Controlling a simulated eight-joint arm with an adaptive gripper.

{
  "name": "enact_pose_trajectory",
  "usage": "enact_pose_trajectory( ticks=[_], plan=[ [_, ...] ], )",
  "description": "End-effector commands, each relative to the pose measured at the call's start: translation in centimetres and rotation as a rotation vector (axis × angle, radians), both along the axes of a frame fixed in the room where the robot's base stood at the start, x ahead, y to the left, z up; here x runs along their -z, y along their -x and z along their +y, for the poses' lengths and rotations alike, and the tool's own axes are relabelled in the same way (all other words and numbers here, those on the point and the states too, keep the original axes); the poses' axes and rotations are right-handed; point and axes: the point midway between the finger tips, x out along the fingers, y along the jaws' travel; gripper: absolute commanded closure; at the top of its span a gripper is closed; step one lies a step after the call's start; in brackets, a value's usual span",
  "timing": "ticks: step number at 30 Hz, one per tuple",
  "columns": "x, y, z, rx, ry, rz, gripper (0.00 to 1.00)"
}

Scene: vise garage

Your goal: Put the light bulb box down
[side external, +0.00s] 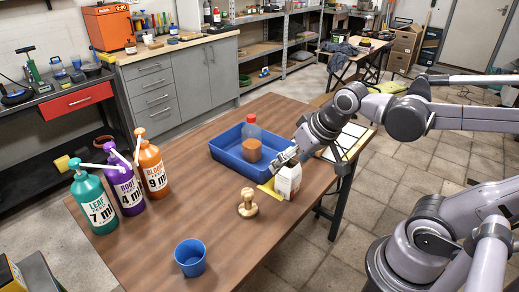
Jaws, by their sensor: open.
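The light bulb box appears to be the small white carton (289,182) at the right part of the brown table (215,221), just in front of the blue tray. It looks upright, and its base appears to rest on the tabletop. My gripper (282,163) is open at the top of the carton, reaching in from the right. The fingers overlap the carton's upper edge in this view, so I cannot tell whether they touch it. A flat yellow piece (267,189) lies beside the carton's left side, partly hidden.
The blue tray (224,157) holds a bottle with orange-brown contents (251,144). A wooden knob-like object (247,206) and a blue cup (190,257) stand in front. Teal (92,205), purple (124,187) and orange (153,170) pump bottles stand left. The table's middle is clear.

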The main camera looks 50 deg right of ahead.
Motion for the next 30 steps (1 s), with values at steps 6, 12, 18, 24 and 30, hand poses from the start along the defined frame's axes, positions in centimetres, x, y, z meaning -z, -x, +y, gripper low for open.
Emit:
enact_pose_trajectory(
  ticks=[6,12,18,24,30],
  plan=[
    [0.5,1.13,1.33,-0.205,0.105,-0.089,0.2],
    [0.53,1.2,1.49,-0.235,0.122,-0.101,0.2],
    [0.53,1.19,1.46,-0.232,0.121,-0.1,0.2],
    [0.54,1.2,1.46,-0.231,0.121,-0.099,0.2],
    [0.54,1.2,1.46,-0.231,0.121,-0.099,0.2]
  ],
)
